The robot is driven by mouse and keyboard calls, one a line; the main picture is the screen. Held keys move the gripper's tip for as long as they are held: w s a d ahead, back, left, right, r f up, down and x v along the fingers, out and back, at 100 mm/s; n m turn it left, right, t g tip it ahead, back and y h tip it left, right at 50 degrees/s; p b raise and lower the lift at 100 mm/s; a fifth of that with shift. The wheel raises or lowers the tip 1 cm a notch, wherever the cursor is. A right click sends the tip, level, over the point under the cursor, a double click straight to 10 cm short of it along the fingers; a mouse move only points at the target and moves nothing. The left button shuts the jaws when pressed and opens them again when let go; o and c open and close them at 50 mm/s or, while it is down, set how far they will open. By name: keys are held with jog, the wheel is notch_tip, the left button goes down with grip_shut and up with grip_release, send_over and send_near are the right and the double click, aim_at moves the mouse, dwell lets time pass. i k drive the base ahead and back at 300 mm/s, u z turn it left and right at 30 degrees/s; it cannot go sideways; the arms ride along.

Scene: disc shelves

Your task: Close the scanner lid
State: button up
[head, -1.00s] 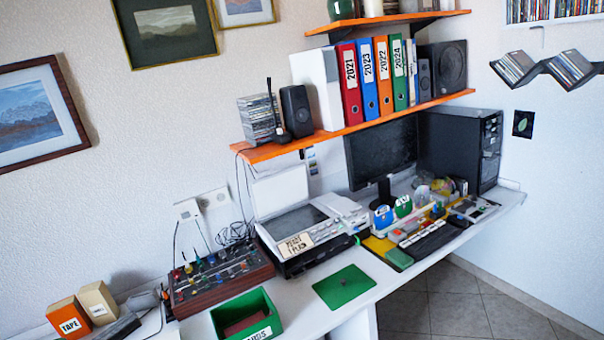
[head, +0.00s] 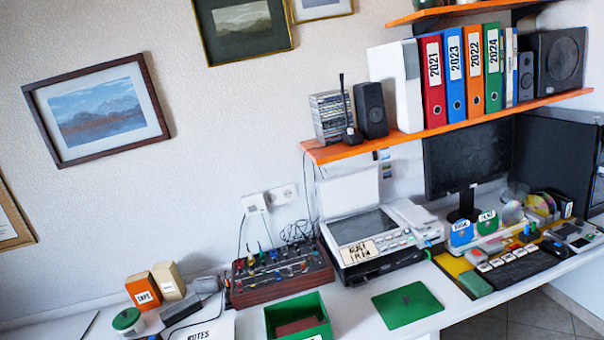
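The scanner (head: 375,240) stands on the white desk, right of the middle of the head view. Its white lid (head: 349,193) is raised and stands nearly upright at the back, so the dark glass (head: 361,226) shows. A paper label (head: 358,252) with dark lettering lies at the scanner's front left. The control panel with its buttons is on the right side. My gripper is not in view.
An orange shelf (head: 446,124) with binders and speakers hangs above the scanner. A control box with knobs (head: 283,273) stands to its left. A green open box (head: 298,318) and a green plate (head: 407,305) lie in front. A monitor (head: 468,157) stands to the right.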

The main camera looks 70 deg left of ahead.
aim_at(357, 190)
jog(key=u, duration=0.6)
jog(key=i, duration=1.05)
jog(key=u, duration=1)
jog(key=i, duration=0.6)
jog(key=u, duration=0.3)
